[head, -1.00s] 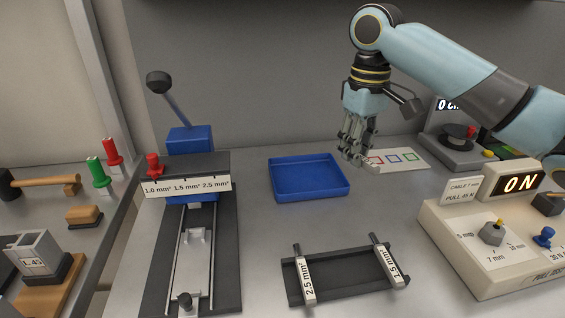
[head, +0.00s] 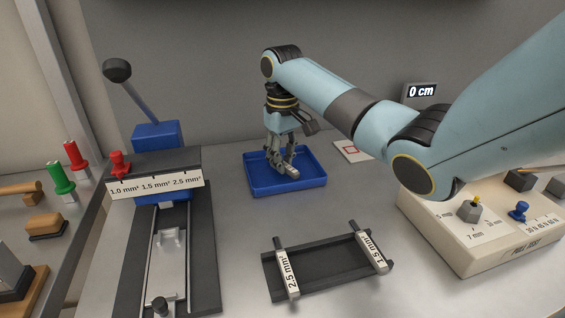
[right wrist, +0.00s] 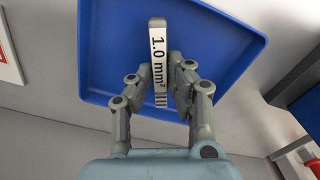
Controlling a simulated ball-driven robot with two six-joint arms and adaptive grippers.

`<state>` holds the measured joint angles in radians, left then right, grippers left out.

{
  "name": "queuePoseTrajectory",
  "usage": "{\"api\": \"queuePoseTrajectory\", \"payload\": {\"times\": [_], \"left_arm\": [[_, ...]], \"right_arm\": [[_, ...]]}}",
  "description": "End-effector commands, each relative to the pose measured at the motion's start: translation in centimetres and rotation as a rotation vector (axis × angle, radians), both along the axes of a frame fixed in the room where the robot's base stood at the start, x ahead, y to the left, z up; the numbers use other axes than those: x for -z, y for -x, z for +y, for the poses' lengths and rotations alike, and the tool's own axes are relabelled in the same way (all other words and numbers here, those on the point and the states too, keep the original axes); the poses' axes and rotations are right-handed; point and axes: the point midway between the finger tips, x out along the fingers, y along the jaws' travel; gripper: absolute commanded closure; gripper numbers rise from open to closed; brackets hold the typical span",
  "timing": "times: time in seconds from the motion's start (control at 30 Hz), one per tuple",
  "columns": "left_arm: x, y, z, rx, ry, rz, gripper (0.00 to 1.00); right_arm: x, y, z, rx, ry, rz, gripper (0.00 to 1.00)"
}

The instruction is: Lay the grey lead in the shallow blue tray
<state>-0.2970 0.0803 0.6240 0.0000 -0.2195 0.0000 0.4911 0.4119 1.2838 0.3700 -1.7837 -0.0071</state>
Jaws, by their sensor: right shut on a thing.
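The shallow blue tray (head: 316,182) stands on the bench behind the black rack; its floor and raised rim fill much of the right wrist view (right wrist: 110,60). My right gripper (head: 286,172) is over the tray, fingers pointing down. In the right wrist view the gripper (right wrist: 178,92) is shut on a pale grey lead (right wrist: 158,50) labelled 1.0 mm². The lead lies within the tray's outline; I cannot tell whether it touches the floor. My left gripper is not in view.
The black rack (head: 325,270) in front holds leads labelled 2.5 mm² (head: 288,274) and 1.5 mm² (head: 372,252). A blue-and-black lever press (head: 155,160) stands left. A cream control box (head: 480,235) stands right. Bench between tray and rack is clear.

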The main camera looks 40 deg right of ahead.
Motion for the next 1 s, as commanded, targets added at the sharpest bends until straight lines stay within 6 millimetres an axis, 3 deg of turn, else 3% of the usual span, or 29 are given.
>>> {"api": "queuePoseTrajectory", "payload": {"times": [0.07,0.4,0.43,0.6,0.87,1.0], "left_arm": [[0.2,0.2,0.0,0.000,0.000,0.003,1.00],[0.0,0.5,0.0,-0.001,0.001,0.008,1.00],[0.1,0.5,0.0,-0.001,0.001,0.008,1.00],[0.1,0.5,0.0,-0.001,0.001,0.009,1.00],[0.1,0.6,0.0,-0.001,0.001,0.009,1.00],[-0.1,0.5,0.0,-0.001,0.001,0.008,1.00]], "right_arm": [[0.8,0.0,0.0,0.000,0.000,0.000,1.00],[1.1,0.0,0.0,0.000,-0.001,-0.001,1.00],[1.0,0.0,0.0,0.000,0.000,-0.002,0.81],[1.0,0.0,0.0,0.000,0.000,-0.002,0.61],[0.9,0.0,0.0,0.000,0.000,-0.002,0.61],[-0.5,-0.1,0.0,0.000,0.002,-0.005,0.61]]}}
